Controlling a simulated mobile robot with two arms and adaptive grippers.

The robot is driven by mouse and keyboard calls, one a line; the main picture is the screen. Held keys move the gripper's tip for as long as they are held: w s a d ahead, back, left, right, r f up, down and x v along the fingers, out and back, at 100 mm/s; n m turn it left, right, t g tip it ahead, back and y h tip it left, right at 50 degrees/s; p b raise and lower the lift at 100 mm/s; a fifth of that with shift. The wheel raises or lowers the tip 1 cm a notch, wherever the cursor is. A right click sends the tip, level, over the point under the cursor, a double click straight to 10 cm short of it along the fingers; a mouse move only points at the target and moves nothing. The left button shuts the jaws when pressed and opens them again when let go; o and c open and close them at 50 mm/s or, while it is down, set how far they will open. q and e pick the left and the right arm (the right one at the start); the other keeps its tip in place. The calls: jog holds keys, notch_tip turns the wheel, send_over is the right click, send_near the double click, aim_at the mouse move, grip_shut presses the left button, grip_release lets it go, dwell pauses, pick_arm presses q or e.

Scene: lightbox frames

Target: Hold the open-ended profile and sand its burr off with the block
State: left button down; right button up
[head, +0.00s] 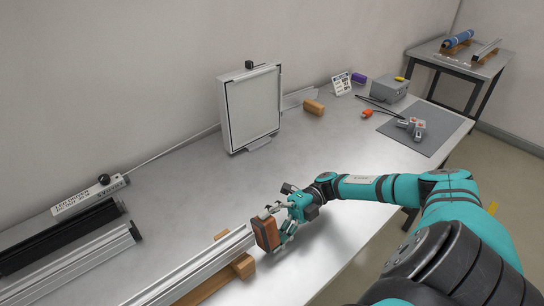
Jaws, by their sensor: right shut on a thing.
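The silver open-ended profile (195,269) lies along the front of the workbench, its right end raised on wooden supports (243,266). My right gripper (279,222) is shut on the brown sanding block (266,234). The block stands upright at the profile's right end; I cannot tell whether it touches the end face. The block hides that end, so no burr shows. My left gripper is not in view.
A black profile (55,238) and a silver one with a dark end cap (75,266) lie at the left, near a labelled power unit (90,194). A framed light panel (252,106) stands at the back. An orange-brown block (314,107) and grey mat (431,134) are farther right.

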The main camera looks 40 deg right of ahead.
jog(key=shift+a, duration=0.15)
jog(key=shift+w, duration=0.15)
jog(key=shift+w, duration=2.8)
jog(key=shift+s, duration=1.45)
jog(key=shift+s+a, duration=0.2)
jog(key=shift+s, duration=1.3)
jog(key=shift+s+d, duration=0.1)
jog(key=shift+d, duration=3)
